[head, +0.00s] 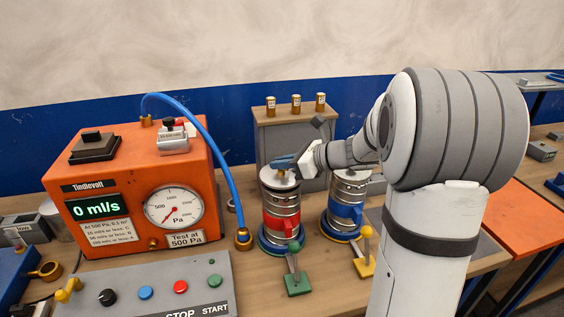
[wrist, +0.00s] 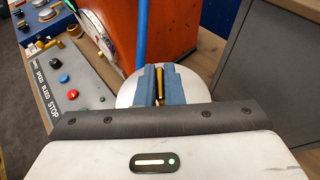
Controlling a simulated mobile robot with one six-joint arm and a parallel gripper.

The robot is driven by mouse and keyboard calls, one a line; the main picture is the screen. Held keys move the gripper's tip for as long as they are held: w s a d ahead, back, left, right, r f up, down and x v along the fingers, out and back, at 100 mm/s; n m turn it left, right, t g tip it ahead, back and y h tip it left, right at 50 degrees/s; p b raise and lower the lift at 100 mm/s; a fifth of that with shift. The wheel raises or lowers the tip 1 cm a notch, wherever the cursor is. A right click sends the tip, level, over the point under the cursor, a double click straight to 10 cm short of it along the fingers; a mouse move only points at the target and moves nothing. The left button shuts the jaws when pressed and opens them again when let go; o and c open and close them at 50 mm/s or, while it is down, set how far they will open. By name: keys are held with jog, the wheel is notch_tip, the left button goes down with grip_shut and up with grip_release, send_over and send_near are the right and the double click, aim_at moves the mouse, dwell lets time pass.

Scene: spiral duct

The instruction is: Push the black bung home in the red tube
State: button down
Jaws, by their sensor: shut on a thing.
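The red tube (head: 281,222), a ribbed silver duct with a red band, stands upright on a dark blue round base. My gripper (head: 282,164) is right over its pale round top, with blue fingers pointing down. In the wrist view the fingers (wrist: 160,86) are shut on a narrow brass and dark piece, which I take to be the grip of the black bung (wrist: 160,84). The pale disc shows around the fingers. The rest of the bung is hidden, and I cannot tell how deep it sits.
A blue-banded tube (head: 345,212) stands close on the right. The orange tester (head: 130,190) is at left, with a blue hose (head: 222,160) arching down to a brass fitting. A grey box (head: 292,140) with brass plugs is behind. Green (head: 296,280) and yellow (head: 362,262) levers stand in front.

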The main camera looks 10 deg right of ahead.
jog(key=shift+f+b, duration=0.55)
jog(key=shift+f, duration=0.25)
jog(key=c, duration=1.5)
grip_release()
jog(key=b+v, duration=0.1)
jog(key=v, duration=0.6)
jog(key=shift+s+d+r, duration=0.2)
jog(key=shift+d+r, duration=0.05)
jog(key=shift+d, duration=0.05)
